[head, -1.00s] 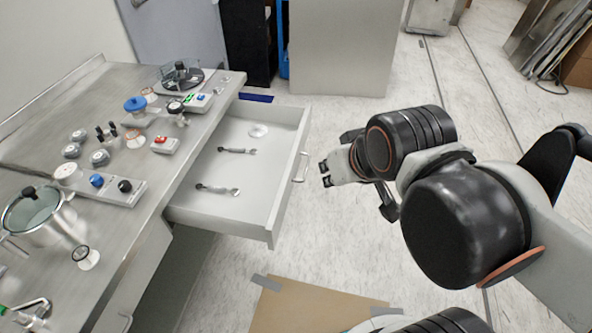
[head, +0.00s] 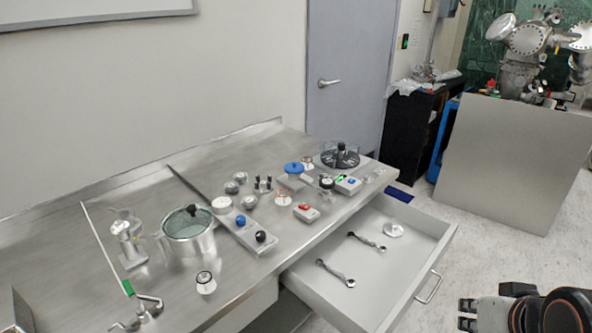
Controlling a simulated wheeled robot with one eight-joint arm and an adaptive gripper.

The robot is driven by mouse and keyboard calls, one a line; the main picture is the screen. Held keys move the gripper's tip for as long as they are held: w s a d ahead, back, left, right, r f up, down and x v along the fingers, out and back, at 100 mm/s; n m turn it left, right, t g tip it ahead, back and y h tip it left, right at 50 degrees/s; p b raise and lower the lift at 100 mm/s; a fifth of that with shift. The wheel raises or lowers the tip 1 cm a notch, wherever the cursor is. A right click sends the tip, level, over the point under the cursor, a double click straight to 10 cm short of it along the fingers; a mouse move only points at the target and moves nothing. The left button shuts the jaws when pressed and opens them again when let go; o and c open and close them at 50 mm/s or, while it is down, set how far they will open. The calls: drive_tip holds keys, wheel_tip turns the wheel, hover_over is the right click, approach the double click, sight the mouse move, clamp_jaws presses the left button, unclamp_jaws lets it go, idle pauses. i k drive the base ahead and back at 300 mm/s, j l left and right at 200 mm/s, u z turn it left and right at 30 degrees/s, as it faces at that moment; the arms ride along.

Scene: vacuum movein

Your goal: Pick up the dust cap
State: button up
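A small white round piece (head: 393,230) lies on the floor of the open drawer near its far end; it looks like a cap, but I cannot be sure that it is the dust cap. Other small round pieces stand on the bench, including a blue-topped one (head: 294,168) and a white disc (head: 222,203). My gripper (head: 467,314) is at the lower right edge, outside the drawer and to the right of its handle. Its two fingertips are apart with nothing between them. Most of my arm is out of the picture.
The drawer (head: 425,262) juts from the bench and holds two wrenches (head: 335,272). A lidded pot (head: 187,232), a switch box (head: 245,232) and a round tray (head: 340,157) stand on the steel bench. A grey cabinet (head: 510,165) stands behind open floor.

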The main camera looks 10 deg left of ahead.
sight(294, 168)
drive_tip(key=i+j+u, duration=0.3)
drive_tip(key=u, duration=0.15)
drive_tip(key=i+j+u, duration=0.4)
